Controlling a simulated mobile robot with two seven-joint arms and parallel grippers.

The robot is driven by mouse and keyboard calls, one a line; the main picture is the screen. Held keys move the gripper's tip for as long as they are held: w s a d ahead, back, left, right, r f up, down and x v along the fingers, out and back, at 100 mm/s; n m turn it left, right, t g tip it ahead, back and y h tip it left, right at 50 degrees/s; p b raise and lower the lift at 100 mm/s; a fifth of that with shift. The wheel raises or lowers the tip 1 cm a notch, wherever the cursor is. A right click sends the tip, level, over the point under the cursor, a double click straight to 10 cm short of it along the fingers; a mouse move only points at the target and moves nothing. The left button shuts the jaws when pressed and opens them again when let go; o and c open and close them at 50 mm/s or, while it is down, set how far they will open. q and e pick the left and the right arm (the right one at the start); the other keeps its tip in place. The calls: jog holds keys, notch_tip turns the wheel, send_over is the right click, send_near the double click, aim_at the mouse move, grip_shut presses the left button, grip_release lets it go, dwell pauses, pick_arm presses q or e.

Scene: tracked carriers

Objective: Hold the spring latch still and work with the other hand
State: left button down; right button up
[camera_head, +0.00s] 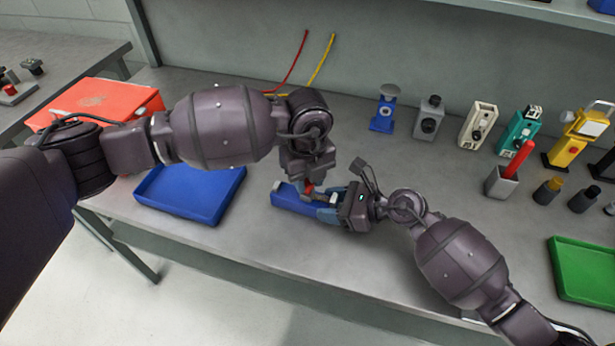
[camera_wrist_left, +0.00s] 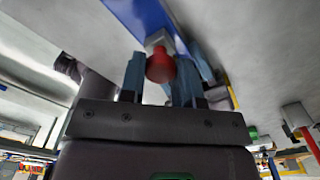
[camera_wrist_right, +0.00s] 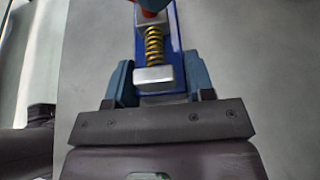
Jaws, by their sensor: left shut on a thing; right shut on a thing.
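The spring latch has a blue base (camera_head: 292,203) lying on the bench in the head view. In the right wrist view it shows a coiled yellow spring (camera_wrist_right: 154,46) and a silver block (camera_wrist_right: 153,78). My right gripper (camera_wrist_right: 158,85) is shut on the near end of the blue base, one blue finger on each side. A red knob (camera_wrist_left: 160,68) stands on the latch. My left gripper (camera_wrist_left: 161,78) comes from above, with its fingers on either side of the knob and shut on it. In the head view the grippers partly hide the latch.
A blue tray (camera_head: 158,205) lies left of the latch, with a red box (camera_head: 140,97) behind it. Red and yellow cables (camera_head: 322,62) are at the back. Several devices, including a yellow one (camera_head: 574,140), line the back right. A green tray (camera_head: 582,285) lies at far right.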

pick_arm(q)
jog(key=a, duration=0.1)
jog(key=w+a, duration=0.1)
jog(key=a, duration=0.2)
jog(key=shift+w+a, duration=0.4)
jog(key=c, duration=0.8)
grip_release()
jog(key=shift+d, duration=0.1)
notch_tip(320, 180, up, 12)
pick_arm(e)
jog(key=o, duration=1.3)
jog(key=shift+d, duration=0.1)
